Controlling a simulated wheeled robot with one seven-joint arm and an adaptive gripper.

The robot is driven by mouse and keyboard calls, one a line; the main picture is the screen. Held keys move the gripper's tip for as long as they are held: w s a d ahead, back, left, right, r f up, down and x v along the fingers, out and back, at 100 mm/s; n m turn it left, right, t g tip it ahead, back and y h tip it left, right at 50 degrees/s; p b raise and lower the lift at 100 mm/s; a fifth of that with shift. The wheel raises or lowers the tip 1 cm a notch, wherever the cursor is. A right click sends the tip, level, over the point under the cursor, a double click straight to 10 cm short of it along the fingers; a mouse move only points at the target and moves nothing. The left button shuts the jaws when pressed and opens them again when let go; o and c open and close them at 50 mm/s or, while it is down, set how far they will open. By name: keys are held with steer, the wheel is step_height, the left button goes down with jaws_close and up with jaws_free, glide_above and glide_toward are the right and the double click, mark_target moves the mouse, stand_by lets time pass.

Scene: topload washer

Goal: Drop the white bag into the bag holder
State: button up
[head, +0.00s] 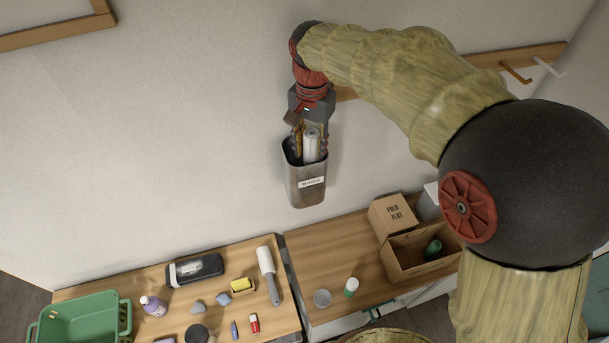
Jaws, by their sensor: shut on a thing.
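The bag holder (305,190) is a grey metal bin with a white label, mounted on the wall near the middle of the head view. The white bag (311,146) looks like a pale upright roll at the holder's mouth, with its lower part hidden behind the front rim. My gripper (309,148) points down over the holder, its fingers around the bag at the opening. It is shut on the white bag. Whether the bag touches the holder's inside cannot be seen.
Below stand wooden counters with a green basket (80,322), a lint roller (268,275), small bottles and an open cardboard box (405,262). A box marked "FOLD FLAT" (392,215) stands behind it. A wooden hook rail (520,54) runs along the wall. The wall left of the holder is clear.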

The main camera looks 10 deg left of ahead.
steer(key=o, duration=1)
step_height(320, 180, up, 12)
stand_by(0.6)
